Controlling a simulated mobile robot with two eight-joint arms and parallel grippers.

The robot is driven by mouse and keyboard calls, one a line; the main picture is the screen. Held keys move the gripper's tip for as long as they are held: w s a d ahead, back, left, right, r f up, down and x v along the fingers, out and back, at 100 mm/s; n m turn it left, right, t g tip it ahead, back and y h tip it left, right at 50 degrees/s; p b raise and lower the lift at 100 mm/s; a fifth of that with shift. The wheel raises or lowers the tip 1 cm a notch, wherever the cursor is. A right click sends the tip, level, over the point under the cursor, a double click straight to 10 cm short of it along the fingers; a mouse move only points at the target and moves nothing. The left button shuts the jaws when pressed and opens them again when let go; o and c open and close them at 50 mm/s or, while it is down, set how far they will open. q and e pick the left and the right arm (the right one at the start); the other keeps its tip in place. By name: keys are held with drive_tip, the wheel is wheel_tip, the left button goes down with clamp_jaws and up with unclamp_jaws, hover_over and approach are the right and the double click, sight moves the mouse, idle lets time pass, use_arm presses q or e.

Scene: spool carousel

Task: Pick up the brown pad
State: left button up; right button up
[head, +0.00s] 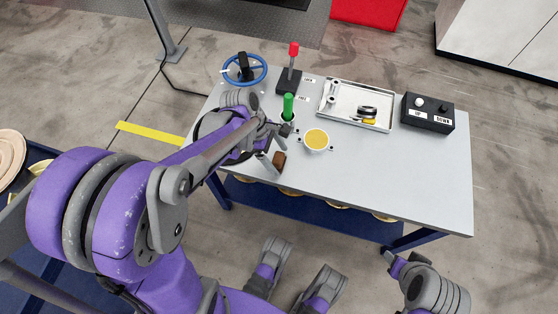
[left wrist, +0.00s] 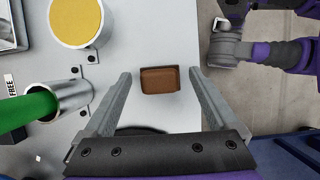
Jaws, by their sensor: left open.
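The brown pad (head: 279,160) is a small dark brown block lying on the light grey table near its front edge. In the left wrist view the pad (left wrist: 160,80) lies between and beyond the fingertips, apart from both fingers. My left gripper (left wrist: 160,75) is open and empty, with its fingers pointing at the pad. In the head view my left gripper (head: 273,146) is over the table beside the pad, and my arm hides part of the table. My right gripper (head: 393,258) is only partly in view, off the table's front right; its fingers are not clear.
A green-handled tool stands in a metal cup (head: 288,115), with a yellow-topped cup (head: 316,140) beside it. A blue handwheel (head: 245,69), a red-knobbed lever (head: 293,50), a metal tray (head: 326,112) and a black button box (head: 428,113) stand farther back. The table's right front is clear.

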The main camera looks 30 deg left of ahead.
sight(278, 157)
use_arm(q)
drive_tip(key=shift+d+f, duration=0.15)
drive_tip(key=shift+f, duration=0.2)
clamp_jaws()
drive_tip(key=shift+r, duration=0.1)
wheel_tip(278, 157, up, 10)
drive_tip(key=p, duration=0.3)
idle(0.3)
